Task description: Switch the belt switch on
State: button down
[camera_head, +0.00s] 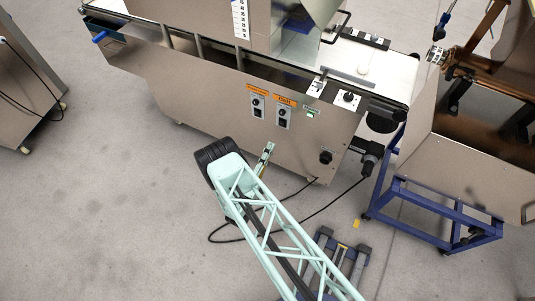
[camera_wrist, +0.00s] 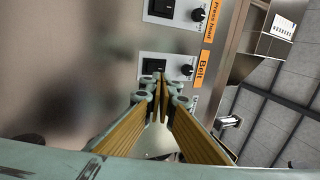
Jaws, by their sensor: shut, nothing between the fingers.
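The belt switch panel shows in the wrist view, with a black rocker switch (camera_wrist: 154,65), a round knob (camera_wrist: 187,70) and an orange "Belt" label (camera_wrist: 203,68). In the head view the belt panel (camera_head: 284,116) is the right one of two on the machine's steel side. My gripper (camera_wrist: 160,80) is shut and empty, its fingertips overlapping the panel's edge just below the rocker in the wrist view. Whether they touch it I cannot tell. In the head view my gripper (camera_head: 269,147) is below the panel. The rocker's position is too small to tell.
The similar "Press head" panel (camera_wrist: 175,12) sits close beside it, with its own rocker and knob. A conveyor (camera_head: 375,68) runs along the machine's top. A black cable (camera_head: 335,204) loops on the floor. A blue-framed cart (camera_head: 440,210) stands at right. Open floor lies at left.

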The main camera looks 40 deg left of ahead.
aim_at(281, 123)
jog(key=shift+b+x, duration=0.6)
jog(key=shift+x, duration=4.1)
